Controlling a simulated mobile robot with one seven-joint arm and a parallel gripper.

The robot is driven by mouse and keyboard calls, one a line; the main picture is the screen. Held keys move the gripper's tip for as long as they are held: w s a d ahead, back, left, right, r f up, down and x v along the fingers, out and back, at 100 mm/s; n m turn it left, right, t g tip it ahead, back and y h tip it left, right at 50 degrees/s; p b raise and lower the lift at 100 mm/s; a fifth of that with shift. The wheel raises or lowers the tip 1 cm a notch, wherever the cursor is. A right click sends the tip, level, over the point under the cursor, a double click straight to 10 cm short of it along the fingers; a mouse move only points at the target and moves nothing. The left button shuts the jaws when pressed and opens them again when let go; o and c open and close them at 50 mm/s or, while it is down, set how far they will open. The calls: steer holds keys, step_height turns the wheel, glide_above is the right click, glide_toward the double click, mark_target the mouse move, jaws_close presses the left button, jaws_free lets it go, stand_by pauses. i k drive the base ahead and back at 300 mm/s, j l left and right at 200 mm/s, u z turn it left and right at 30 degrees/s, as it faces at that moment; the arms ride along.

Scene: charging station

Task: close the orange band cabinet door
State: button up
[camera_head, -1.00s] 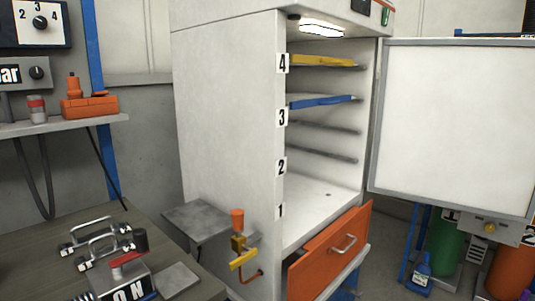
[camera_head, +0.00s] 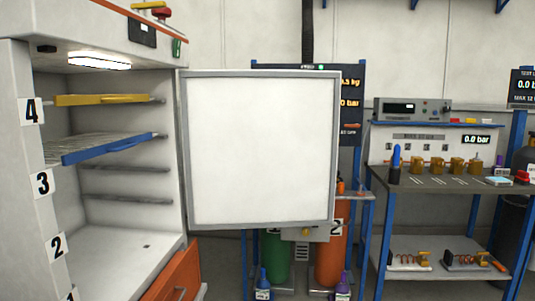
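The cabinet (camera_head: 20,150) stands at the left, with an orange band (camera_head: 140,17) along its top edge. Its door (camera_head: 262,150) is a white panel with a grey frame, hinged on the cabinet's right side. The door stands wide open, its white inner face toward me. The outer face and any handle on it are hidden. Inside are shelves, with a yellow tray (camera_head: 105,100) near marker 4 and a blue-edged tray (camera_head: 100,148) near marker 3. My gripper is not in view.
An orange drawer (camera_head: 172,272) below the cabinet opening sticks out. Green (camera_head: 277,258) and orange (camera_head: 330,255) cylinders stand behind the door. A workbench (camera_head: 440,180) with instruments and several brass parts is at the right.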

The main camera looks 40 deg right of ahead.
mark_target(260, 147)
steer(key=l, duration=0.75)
steer(key=l+z, duration=0.1)
steer(key=l, duration=0.7)
steer(key=i+l, duration=0.1)
steer(key=l, duration=0.65)
steer(key=l+z, duration=0.1)
steer(key=l, duration=0.65)
steer(key=i+l, duration=0.15)
steer(key=l, duration=0.6)
steer(key=i+l, duration=0.15)
steer(key=l, duration=0.2)
steer(key=i+l+z, duration=0.1)
steer(key=l, duration=0.25)
steer(key=i+j, duration=0.25)
